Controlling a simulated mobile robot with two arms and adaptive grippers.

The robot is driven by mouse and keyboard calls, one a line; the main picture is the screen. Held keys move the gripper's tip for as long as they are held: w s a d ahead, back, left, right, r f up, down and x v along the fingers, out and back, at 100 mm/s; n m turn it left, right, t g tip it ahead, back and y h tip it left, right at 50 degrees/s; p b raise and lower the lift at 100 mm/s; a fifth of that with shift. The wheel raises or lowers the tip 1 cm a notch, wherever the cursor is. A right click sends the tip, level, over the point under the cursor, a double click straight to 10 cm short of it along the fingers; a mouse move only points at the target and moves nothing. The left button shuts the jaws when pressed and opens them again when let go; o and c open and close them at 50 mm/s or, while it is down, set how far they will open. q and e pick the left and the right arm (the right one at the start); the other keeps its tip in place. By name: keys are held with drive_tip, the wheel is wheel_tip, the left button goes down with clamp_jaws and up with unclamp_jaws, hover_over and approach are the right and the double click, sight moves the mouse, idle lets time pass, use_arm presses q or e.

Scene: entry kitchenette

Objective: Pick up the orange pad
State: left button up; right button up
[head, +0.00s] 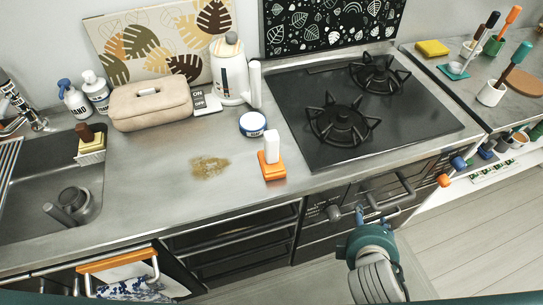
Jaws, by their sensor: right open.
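The orange pad (272,169) lies on the steel counter near its front edge, left of the black hob. A white upright block or grip (271,146) stands on top of it. My right gripper (368,212) is open, in front of the dark oven front below the hob. It is to the right of the pad, on the room side of the counter edge, and apart from the pad. My left gripper is not in view.
A brown stain (210,166) lies left of the pad. A round blue-and-white tub (252,124) stands behind it. The black hob (365,110) is to the right, the sink (62,190) far left. Oven knobs and handles stick out near my right gripper.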

drive_tip(key=w+a+r+n+t, duration=0.3)
drive_tip(key=w+r+n+t, duration=0.15)
drive_tip(key=n, duration=0.25)
drive_tip(key=n+t+y, duration=0.4)
drive_tip(key=n+y, duration=0.4)
drive_tip(key=n, duration=1.2)
approach(270, 154)
drive_tip(key=w, duration=0.1)
drive_tip(key=shift+n, duration=0.4)
drive_tip(key=p+x, duration=0.1)
drive_tip(key=x, duration=0.1)
drive_tip(key=p+x, duration=0.1)
drive_tip(key=x, duration=0.2)
drive_tip(key=shift+w+a+r, duration=0.15)
drive_tip(key=shift+w+r, duration=0.05)
drive_tip(key=shift+f+p+x, duration=0.15)
drive_tip(key=shift+p+x, duration=0.1)
drive_tip(key=shift+x, duration=1.15)
drive_tip(key=shift+f+p+x, duration=0.15)
drive_tip(key=shift+p+x, duration=0.05)
drive_tip(key=shift+x, duration=1.2)
drive_tip(key=shift+s, duration=0.1)
drive_tip(key=shift+c, duration=0.5)
clamp_jaws()
